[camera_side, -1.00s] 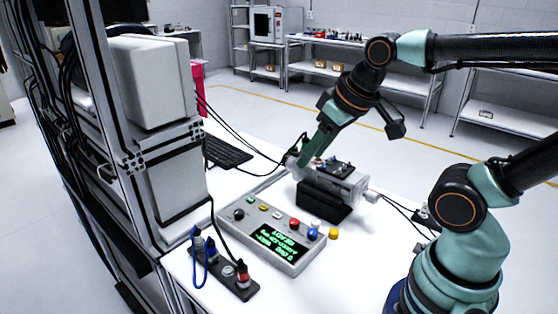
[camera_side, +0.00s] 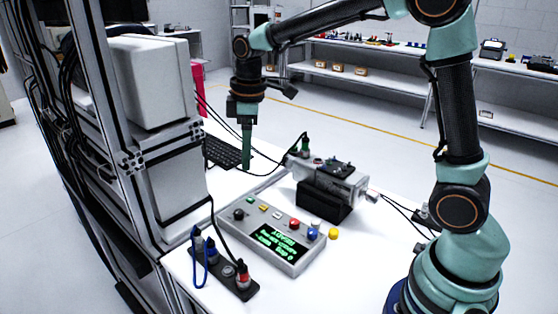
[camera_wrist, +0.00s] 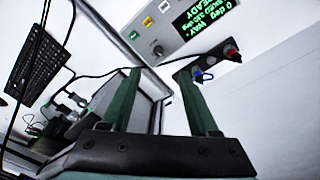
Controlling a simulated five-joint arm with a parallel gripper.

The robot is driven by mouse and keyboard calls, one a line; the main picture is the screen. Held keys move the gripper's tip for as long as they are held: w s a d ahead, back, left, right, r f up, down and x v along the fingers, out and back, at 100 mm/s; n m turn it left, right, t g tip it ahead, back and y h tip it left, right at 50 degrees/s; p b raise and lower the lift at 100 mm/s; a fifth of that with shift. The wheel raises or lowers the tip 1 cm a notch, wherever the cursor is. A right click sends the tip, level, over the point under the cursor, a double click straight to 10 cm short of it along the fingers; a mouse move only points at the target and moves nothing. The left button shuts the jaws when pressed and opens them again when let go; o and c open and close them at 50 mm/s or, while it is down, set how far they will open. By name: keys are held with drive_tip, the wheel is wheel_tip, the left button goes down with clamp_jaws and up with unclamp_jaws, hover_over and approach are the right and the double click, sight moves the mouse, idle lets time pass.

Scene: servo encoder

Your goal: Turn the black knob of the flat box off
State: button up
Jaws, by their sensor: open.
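The flat box (camera_side: 285,262) is a grey control panel lying on the white table, with a lit green text display (camera_side: 279,242). The knob also shows in the wrist view (camera_wrist: 158,50), beyond and between my fingertips. The knob's pointer is too small to read. My gripper (camera_side: 246,167) points down above the table, behind the box and clear of the knob. In the wrist view its two green fingers (camera_wrist: 160,73) are apart with nothing between them.
A grey device on a black block (camera_side: 322,203) stands behind the box. A black switch strip with cables (camera_side: 234,276) lies in front, and the tall equipment rack (camera_side: 170,185) stands at left. A keyboard (camera_side: 222,153) and loose cables lie behind my gripper.

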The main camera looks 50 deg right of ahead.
sight(239, 211)
drive_tip(key=w+f, duration=0.1)
drive_tip(key=f, duration=0.4)
drive_tip(key=w+f+n, duration=0.1)
drive_tip(key=f, duration=0.5)
drive_tip(key=w+a+f+n+g, duration=0.1)
drive_tip(key=f, duration=0.4)
drive_tip(key=shift+w+f, duration=0.15)
drive_tip(key=shift+f, duration=0.2)
clamp_jaws()
